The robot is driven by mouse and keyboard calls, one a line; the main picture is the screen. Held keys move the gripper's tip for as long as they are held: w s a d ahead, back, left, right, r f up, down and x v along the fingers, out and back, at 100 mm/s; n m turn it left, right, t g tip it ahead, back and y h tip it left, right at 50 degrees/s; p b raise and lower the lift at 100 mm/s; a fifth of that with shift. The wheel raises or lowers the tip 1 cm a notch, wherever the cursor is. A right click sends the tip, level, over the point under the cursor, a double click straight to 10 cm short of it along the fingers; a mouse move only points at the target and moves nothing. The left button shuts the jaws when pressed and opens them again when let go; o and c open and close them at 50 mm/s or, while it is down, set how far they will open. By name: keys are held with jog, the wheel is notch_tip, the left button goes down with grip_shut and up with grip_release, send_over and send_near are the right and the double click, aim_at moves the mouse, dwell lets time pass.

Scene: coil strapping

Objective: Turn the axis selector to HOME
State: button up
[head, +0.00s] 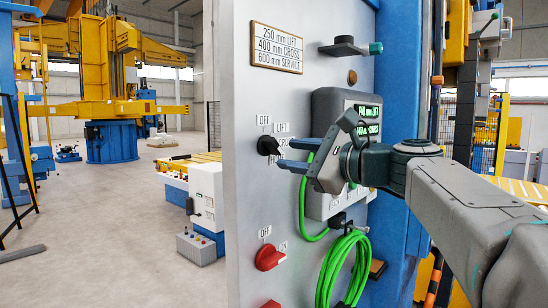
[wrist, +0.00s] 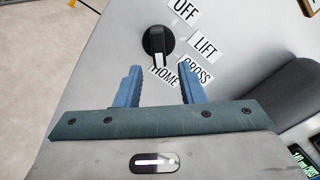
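The axis selector (head: 267,145) is a black round knob on the grey panel; it also shows in the wrist view (wrist: 157,42). Its white pointer mark lies on the lower side, toward the HOME label (wrist: 165,78). The OFF (wrist: 185,10), LIFT (wrist: 205,46) and CROSS (wrist: 196,71) labels curve around its right side. My gripper (head: 285,154) is open, with two blue fingers in front of the panel. In the wrist view my gripper (wrist: 160,70) has its fingertips just below the knob, apart and empty, with HOME between them.
A grey display box (head: 322,110) with green readouts stands out from the panel right of the selector. A green cable coil (head: 343,265) hangs below it. A red OFF/ON knob (head: 270,257) sits lower left. A dark lever (head: 345,47) juts out above.

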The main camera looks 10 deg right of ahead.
jog(key=b+v, duration=0.1)
jog(key=v, duration=1)
jog(key=shift+b, duration=0.4)
jog(key=s+a+f+n+g+h, duration=0.15)
jog(key=a+f+n+g, duration=0.3)
jog(key=f, duration=0.75)
jog(key=a+f+n+g+h, duration=0.3)
jog(key=a+f+n, duration=0.15)
jog(key=f, duration=0.75)
jog(key=s+f+n+g+h, duration=0.2)
jog(key=s+f+n+h, duration=0.1)
jog(key=f, duration=0.6)
jog(key=s+f+n+g+h, duration=0.2)
jog(key=s+f+n+h, duration=0.1)
jog(key=s+f+n, duration=0.3)
notch_tip(320, 180, down, 3)
jog(key=shift+f+n, duration=0.1)
jog(key=shift+n, duration=1)
